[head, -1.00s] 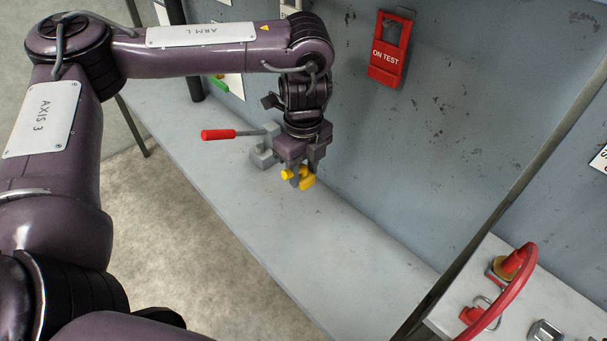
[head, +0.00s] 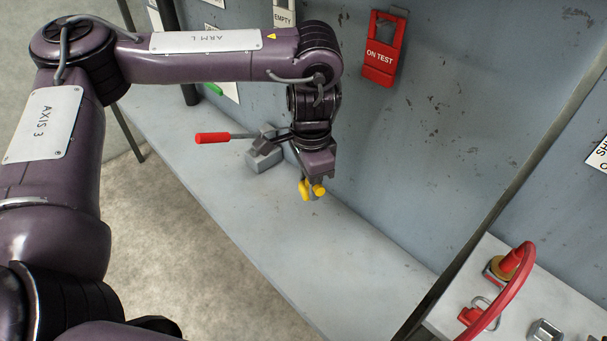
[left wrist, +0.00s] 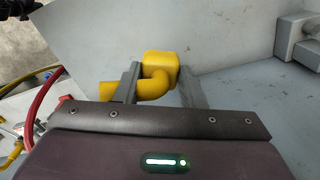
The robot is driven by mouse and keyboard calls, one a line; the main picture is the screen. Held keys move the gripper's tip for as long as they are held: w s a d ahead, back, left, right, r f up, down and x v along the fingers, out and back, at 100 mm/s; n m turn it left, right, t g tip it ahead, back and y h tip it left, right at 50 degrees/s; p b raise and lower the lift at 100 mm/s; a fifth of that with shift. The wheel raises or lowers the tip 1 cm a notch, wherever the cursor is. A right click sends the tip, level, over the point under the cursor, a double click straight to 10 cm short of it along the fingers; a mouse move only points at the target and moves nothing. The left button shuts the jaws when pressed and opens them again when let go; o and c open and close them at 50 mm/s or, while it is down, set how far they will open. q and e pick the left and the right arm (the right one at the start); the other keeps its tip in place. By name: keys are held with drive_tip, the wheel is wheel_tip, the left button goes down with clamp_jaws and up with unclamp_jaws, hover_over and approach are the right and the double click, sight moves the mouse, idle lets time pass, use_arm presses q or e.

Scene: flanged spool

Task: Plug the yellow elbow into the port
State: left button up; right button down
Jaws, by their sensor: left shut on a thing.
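The yellow elbow (head: 306,190) is in the jaws of my left gripper (head: 312,184), above the grey bench by the wall. In the left wrist view the elbow (left wrist: 157,74) shows a wide block-like end and a curved pipe end. It sits between the two grey fingers of my left gripper (left wrist: 160,88), which is shut on it, and its pipe end sticks out past the left finger. I cannot make out the port for certain in any view. My right gripper is not in view.
A red "ON TEST" tag (head: 381,60) hangs on the wall. At lower right, a panel (head: 452,318) carries red fittings and a red hose (head: 507,293). The bench's front stretch is clear.

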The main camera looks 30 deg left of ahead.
use_arm(q)
drive_tip(key=n, duration=0.2)
drive_tip(key=d+n, duration=0.1)
drive_tip(key=n, duration=0.1)
drive_tip(key=shift+s+f, duration=0.15)
drive_tip(key=n, duration=0.4)
drive_tip(key=shift+s+d, duration=0.1)
drive_tip(key=shift+d, duration=0.25)
